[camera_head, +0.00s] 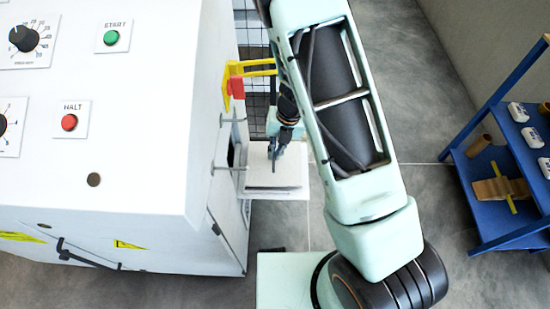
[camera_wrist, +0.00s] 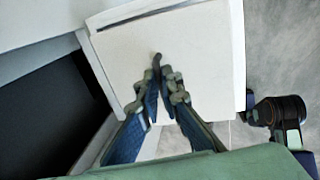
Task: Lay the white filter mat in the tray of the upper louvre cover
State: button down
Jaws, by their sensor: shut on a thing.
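The white filter mat (camera_head: 262,175) is a flat, pale square in the head view, at the side of the white machine. In the wrist view the mat (camera_wrist: 205,55) lies flat over or in the tray of the louvre cover (camera_wrist: 238,60), with a dark slit along its far edge. My gripper (camera_head: 276,155) points down at the middle of the mat. In the wrist view my gripper (camera_wrist: 163,75) has its fingertips together on a small grey piece at the mat's middle. Whether the mat rests fully on the tray floor cannot be told.
The white machine (camera_head: 110,170) stands close on the left. A yellow bracket with a red block (camera_head: 236,87) juts out above the cover. Thin metal rods stick out beside the tray. A blue shelf (camera_head: 500,160) with several items stands at the right, with free floor between.

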aim_at(282, 159)
jog(key=shift+f, duration=1.45)
jog(key=shift+f+b, duration=0.15)
jog(key=shift+b, duration=0.2)
jog(key=c, duration=2.1)
grip_release()
jog(key=r+p, duration=0.1)
jog(key=r, duration=0.3)
jog(key=d+r+p, duration=0.1)
jog(key=r, duration=0.3)
jog(key=d+r+p, duration=0.1)
jog(key=r+p, duration=0.1)
jog(key=r, duration=0.2)
jog(key=shift+d, duration=0.15)
jog(key=shift+r, duration=0.1)
